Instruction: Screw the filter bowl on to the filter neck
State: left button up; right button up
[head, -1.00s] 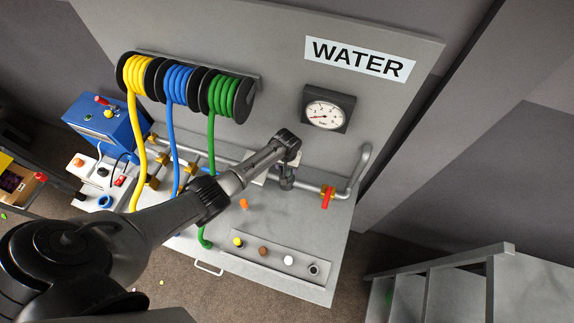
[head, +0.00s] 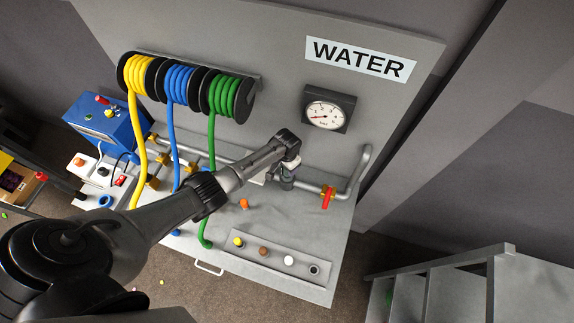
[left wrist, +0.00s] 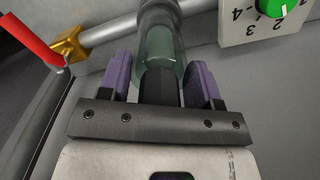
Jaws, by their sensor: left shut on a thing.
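The filter bowl (left wrist: 160,52) is a translucent grey-green cup between the purple fingers of my left gripper (left wrist: 160,78) in the left wrist view. The gripper is shut on it. Its far end meets the dark grey filter neck (left wrist: 158,14) on the pipe, and the two look in line. I cannot tell how far the threads are engaged. In the head view my left gripper (head: 287,182) is at the pipe below the gauge, and the arm partly hides the bowl and neck. My right gripper is not in view.
A red-handled valve (head: 328,197) sits on the pipe just right of the gripper. The pressure gauge (head: 326,113) is on the panel above. Yellow, blue and green hoses (head: 211,135) hang at the left. A strip with coloured caps (head: 275,257) lies on the bench in front.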

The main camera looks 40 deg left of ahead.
pick_arm(q)
jog(key=m, duration=0.3)
jog(key=shift+m, duration=1.8)
jog(key=o, duration=1.1)
jog(key=shift+a+r, duration=0.1)
jog(key=shift+r, duration=2.4)
